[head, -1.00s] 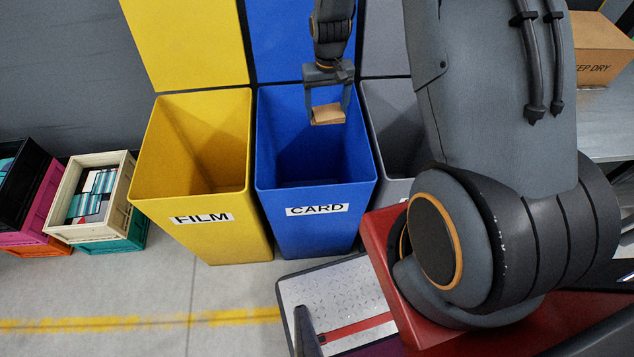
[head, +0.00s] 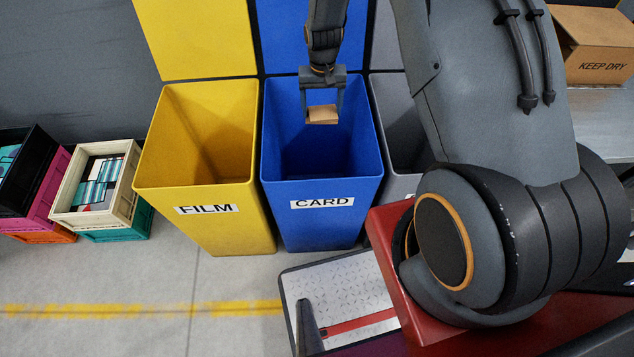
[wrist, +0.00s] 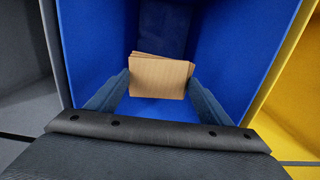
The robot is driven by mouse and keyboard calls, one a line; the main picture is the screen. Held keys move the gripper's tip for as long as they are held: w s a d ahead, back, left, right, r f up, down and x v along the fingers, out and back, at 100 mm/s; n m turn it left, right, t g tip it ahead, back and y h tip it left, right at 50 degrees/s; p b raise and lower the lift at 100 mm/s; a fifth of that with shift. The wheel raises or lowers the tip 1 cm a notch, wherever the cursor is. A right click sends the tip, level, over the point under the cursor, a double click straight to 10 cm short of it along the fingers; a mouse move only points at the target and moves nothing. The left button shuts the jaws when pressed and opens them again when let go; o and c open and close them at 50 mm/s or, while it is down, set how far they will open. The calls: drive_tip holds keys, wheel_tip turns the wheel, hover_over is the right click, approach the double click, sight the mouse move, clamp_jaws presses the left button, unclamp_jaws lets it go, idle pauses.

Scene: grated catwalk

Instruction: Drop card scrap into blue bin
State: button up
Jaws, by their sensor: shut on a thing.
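The card scrap (head: 322,114) is a small tan stack of cardboard pieces. It also shows in the wrist view (wrist: 160,78), held between the two fingers. My gripper (head: 321,108) is shut on it and points down over the open mouth of the blue bin (head: 318,226). The blue bin has a CARD label on its front and its blue lid stands raised behind. In the wrist view blue walls (wrist: 90,40) surround the scrap on both sides. The bin floor is dark and hard to make out.
A yellow FILM bin (head: 222,232) stands open at left, touching or close to the blue one. A grey bin (head: 398,185) is at right, partly behind my arm. Stacked crates (head: 130,185) stand far left. A KEEP DRY box (head: 595,50) sits on a bench at right.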

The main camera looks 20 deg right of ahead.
drive_tip(key=o, duration=1.1)
wheel_tip(320, 180, up, 7)
drive_tip(key=shift+f+b, duration=0.1)
drive_tip(key=shift+b, duration=0.85)
drive_tip(key=shift+r, duration=0.5)
